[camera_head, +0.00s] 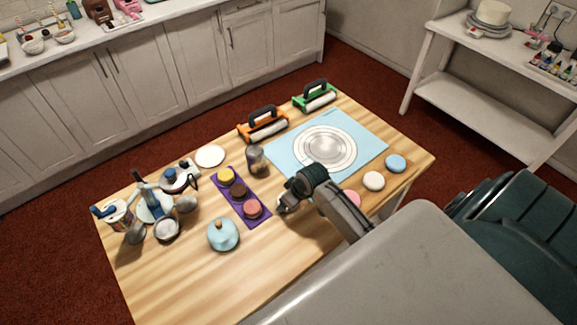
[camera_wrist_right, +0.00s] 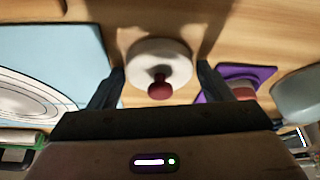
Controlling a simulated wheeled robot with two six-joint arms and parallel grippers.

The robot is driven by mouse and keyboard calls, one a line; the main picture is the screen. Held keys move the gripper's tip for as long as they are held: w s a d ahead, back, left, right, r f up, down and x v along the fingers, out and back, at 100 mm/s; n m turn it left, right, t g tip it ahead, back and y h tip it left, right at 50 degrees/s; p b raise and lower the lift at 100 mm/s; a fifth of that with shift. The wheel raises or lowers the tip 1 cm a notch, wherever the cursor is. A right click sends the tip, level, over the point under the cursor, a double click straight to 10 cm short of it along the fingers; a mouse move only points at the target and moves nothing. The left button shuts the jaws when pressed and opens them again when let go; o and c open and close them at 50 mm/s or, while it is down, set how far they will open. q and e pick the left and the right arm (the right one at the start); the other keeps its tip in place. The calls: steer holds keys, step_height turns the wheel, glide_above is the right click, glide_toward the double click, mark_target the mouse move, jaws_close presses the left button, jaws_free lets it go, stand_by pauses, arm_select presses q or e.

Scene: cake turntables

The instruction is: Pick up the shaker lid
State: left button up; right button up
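A round white piece with a dark red knob (camera_wrist_right: 160,60), which looks like the shaker lid, lies on the wooden table in the right wrist view. My right gripper (camera_wrist_right: 160,72) is above it, with its two fingers apart on either side and a small gap to each. In the head view my right gripper (camera_head: 287,201) is low over the table, right of the purple tray (camera_head: 256,221), and mostly hides the lid. A grey shaker-like jar (camera_head: 257,160) stands behind the tray. My left gripper is not in view.
A light blue mat (camera_head: 284,159) with a white turntable disc lies behind my right gripper. A light blue domed pot (camera_head: 222,236) stands in front of the tray. Round pieces, including a white one (camera_head: 373,181), lie to the right. Utensils crowd the left end. The front middle is clear.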

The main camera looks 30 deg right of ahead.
steer(key=c, duration=0.5)
steer(key=shift+r, duration=0.1)
